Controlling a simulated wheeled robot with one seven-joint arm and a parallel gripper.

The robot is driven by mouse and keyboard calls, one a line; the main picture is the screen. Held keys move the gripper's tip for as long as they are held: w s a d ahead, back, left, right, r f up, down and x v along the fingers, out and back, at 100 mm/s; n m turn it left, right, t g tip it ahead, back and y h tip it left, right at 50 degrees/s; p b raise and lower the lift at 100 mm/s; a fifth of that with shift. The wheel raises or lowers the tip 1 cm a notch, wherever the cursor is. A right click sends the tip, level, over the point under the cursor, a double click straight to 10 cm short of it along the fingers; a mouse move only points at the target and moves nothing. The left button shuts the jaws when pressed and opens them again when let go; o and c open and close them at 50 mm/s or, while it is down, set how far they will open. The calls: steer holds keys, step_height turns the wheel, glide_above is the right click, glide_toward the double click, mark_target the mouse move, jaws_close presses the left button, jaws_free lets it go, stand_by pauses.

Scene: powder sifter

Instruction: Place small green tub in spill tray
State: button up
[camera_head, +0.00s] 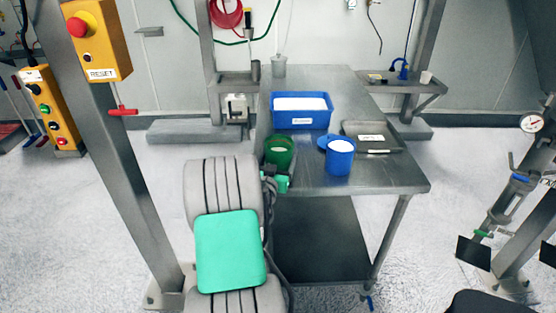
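The small green tub (280,152) stands upright at the near left of the steel table, with something pale inside it. A shallow dark grey tray (388,150) with a white label lies flat at the table's right side; it looks like the spill tray, but its label is too small to read. My gripper (273,178) is at the table's near left edge, just in front of and below the green tub. My own arm hides most of it. I cannot tell whether its fingers touch the tub or how far they are apart.
A blue bin (301,122) of white material sits behind. The steel table (396,178) is bare at its front right. Posts flank the table.

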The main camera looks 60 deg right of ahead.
steer(key=o, duration=1.6)
steer(key=shift+f, duration=0.2)
steer(key=o, duration=0.4)
steer(key=shift+c, duration=0.2)
steer(key=shift+r, duration=0.15)
